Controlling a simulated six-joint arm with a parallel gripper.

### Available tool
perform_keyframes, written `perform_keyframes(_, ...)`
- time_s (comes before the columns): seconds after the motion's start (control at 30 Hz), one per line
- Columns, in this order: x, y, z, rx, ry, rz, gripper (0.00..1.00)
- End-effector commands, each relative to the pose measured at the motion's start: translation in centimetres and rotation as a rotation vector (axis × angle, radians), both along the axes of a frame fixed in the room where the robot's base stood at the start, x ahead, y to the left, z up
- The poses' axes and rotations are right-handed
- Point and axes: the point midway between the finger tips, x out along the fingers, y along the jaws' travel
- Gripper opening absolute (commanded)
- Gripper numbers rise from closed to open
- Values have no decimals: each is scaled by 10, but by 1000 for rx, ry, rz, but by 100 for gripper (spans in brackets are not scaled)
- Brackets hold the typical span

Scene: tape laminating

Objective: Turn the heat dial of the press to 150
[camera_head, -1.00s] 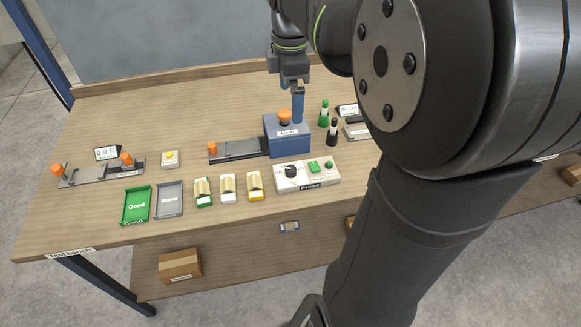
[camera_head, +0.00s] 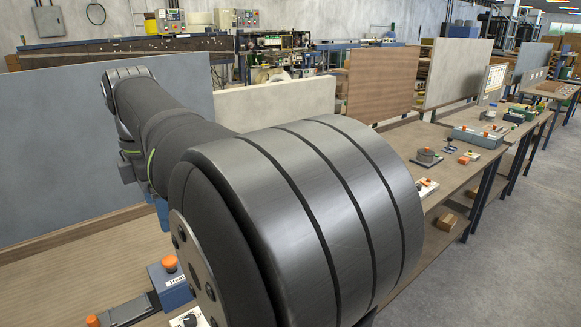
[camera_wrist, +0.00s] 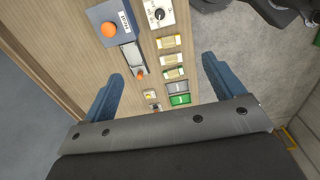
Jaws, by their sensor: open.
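The press panel (camera_wrist: 168,12) is a white plate at the top of the wrist view, with a round black heat dial (camera_wrist: 159,14) on it. The dial's setting is too small to read. In the head view only a corner of the panel with the dial (camera_head: 190,320) shows at the bottom edge; my arm covers the rest. The blue press block (camera_wrist: 112,22) with an orange knob (camera_wrist: 108,29) is left of the panel. My gripper (camera_wrist: 162,66) is open and empty, its blue fingers wide apart above the bench, away from the dial. In the head view my arm mostly hides it.
In the wrist view, several small packs (camera_wrist: 172,59), a grey tray (camera_wrist: 178,87) and a green tray (camera_wrist: 180,100) lie below the panel. A slide track (camera_wrist: 132,56) extends from the block. More benches (camera_head: 470,165) stand to the right. Grey floor borders the bench.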

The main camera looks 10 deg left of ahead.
Motion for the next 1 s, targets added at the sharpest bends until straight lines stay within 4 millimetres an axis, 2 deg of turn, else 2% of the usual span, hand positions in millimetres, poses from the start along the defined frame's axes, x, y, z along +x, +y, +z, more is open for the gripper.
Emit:
perform_keyframes(0.03, 0, 0, 0, 0, 0, 0, 76)
perform_keyframes(0.17, 0, 0, -1, -1, 1, -4, 51)
perform_keyframes(0.27, 2, 1, -18, -4, 4, -58, 50)
perform_keyframes(0.5, 4, 3, -111, -7, 4, -395, 50)
perform_keyframes(0.6, 2, 1, -139, -4, 3, -506, 50)
perform_keyframes(0.87, 1, -1, -169, -1, 1, -584, 50)
perform_keyframes(1.0, 1, -1, -195, -4, 3, -583, 50)
